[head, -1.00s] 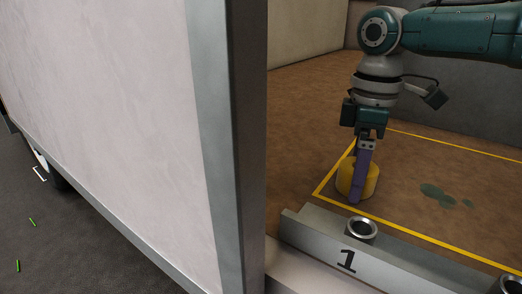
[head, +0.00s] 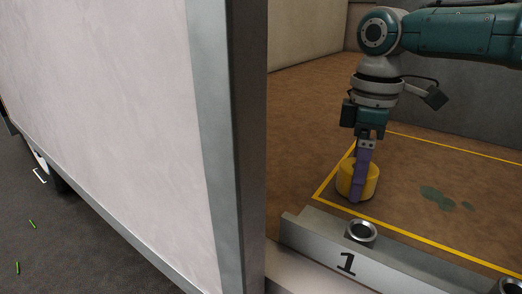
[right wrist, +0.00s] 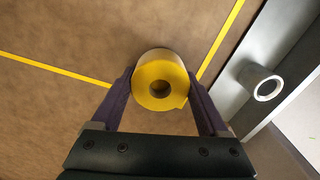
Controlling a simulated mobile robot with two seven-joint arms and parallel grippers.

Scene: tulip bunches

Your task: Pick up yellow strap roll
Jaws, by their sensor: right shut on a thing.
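The yellow strap roll (head: 371,181) stands on the brown floor, inside the corner of a yellow floor line. In the right wrist view the roll (right wrist: 146,92) shows its round end and dark centre hole. My right gripper (head: 356,192) points down over it, and its purple fingers are shut on the roll, one on each side. It also shows in the right wrist view (right wrist: 159,92). In the head view the near finger hides part of the roll. My left gripper is out of view.
A grey ledge (head: 400,262) marked "1", with a metal ring (head: 361,231) on it, runs close in front of the roll. A large pale panel (head: 110,110) with a grey post fills the left. Dark green patches (head: 438,197) lie on the floor to the right.

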